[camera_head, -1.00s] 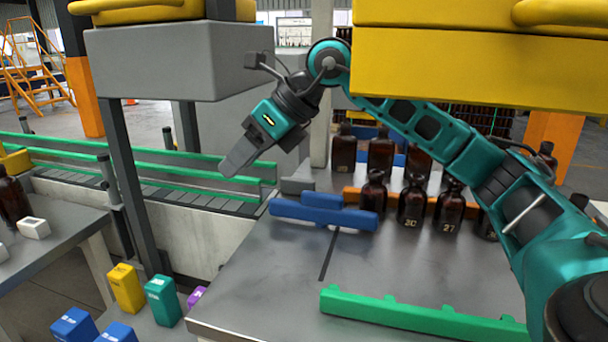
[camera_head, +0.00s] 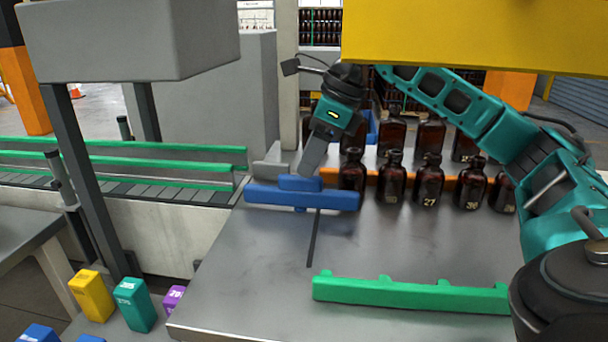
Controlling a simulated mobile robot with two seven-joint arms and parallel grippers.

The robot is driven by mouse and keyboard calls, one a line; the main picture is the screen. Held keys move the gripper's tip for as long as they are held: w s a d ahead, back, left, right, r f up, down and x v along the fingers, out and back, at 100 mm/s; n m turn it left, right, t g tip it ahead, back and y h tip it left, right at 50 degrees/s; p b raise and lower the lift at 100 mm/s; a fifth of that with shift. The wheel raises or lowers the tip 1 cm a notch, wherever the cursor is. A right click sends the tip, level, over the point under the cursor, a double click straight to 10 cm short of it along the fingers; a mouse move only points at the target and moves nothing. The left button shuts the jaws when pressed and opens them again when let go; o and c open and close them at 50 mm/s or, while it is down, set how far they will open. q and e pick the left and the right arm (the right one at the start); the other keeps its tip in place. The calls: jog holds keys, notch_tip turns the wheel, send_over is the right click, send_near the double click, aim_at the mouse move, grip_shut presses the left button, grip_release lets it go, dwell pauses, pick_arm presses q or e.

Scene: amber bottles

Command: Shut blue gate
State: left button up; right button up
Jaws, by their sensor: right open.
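The blue gate (camera_head: 335,200) is a low blue bar with a raised block on top, at the far left edge of the grey table. A dark slot runs from it toward the front. My right gripper (camera_head: 309,168) points down just behind and above the gate's raised block. Its fingers overlap in this view, and I cannot tell whether they touch the gate. Nothing shows between them. My left gripper is not in view.
Several amber bottles (camera_head: 429,184) stand behind and right of the gate, by an orange bar (camera_head: 408,178). A green rail (camera_head: 408,293) lies at the table's front. A conveyor (camera_head: 120,187) is at left. The middle of the table (camera_head: 400,245) is clear.

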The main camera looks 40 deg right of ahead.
aim_at(300, 191)
jog(key=shift+x, duration=1.7)
grip_shut()
